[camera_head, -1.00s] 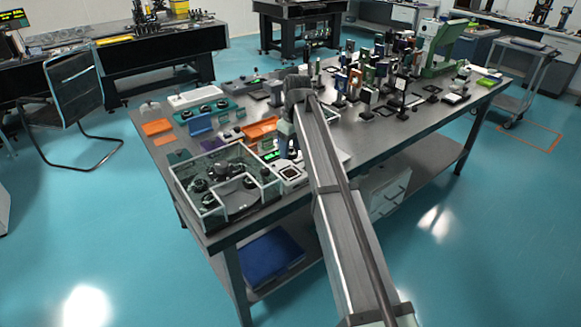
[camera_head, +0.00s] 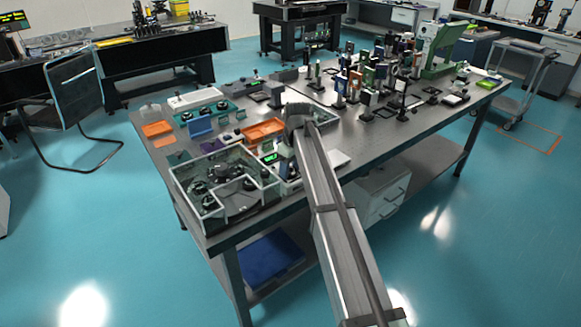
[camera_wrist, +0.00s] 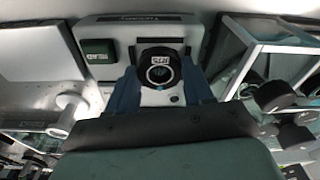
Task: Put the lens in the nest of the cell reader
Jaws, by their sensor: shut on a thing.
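The lens (camera_wrist: 160,70), a round black-rimmed disc with a pale label, sits between the blue fingers of my gripper (camera_wrist: 160,82) in the wrist view. My gripper is shut on it. The cell reader (camera_wrist: 112,72), a pale box with a dark green display, lies right behind the lens in that view. The lens covers the part of the reader behind it, so I cannot tell whether it touches the nest. In the head view the reader's lit green display (camera_head: 270,157) shows just left of my arm, which hides most of the reader, the lens and the fingers.
A clear-walled enclosure (camera_head: 262,177) with black round parts stands close by at the front left. An orange tray (camera_head: 263,130) lies behind the reader. Many upright optic mounts (camera_head: 365,98) crowd the table's right half.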

